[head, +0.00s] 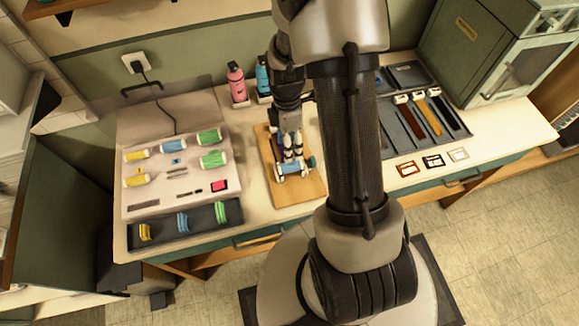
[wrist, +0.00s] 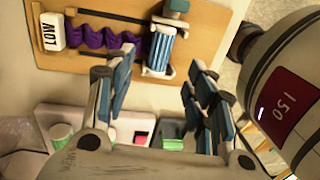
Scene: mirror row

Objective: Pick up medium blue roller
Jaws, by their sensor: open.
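A blue ribbed roller with pale ends (wrist: 160,48) lies on the wooden board (wrist: 205,45), at the end of a purple wavy strand (wrist: 105,36). The roller also shows in the head view (head: 293,169), partly covered by my gripper. My gripper (wrist: 160,66) is open and empty, pointing down at the board with the roller between its fingers in the wrist view. I cannot tell how far above the roller the fingertips are. Another blue roller (head: 176,145) sits on the pale tray (head: 140,137) at the left, between yellow rollers (head: 137,155) and green rollers (head: 210,136).
A dark tray (head: 160,232) with yellow, blue and green clips lies at the front left. Pink (head: 236,82) and blue (head: 263,75) bottles stand behind the board. A dark tray with strips (head: 450,112) lies to the right. A white block marked LOW (wrist: 52,31) is on the board.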

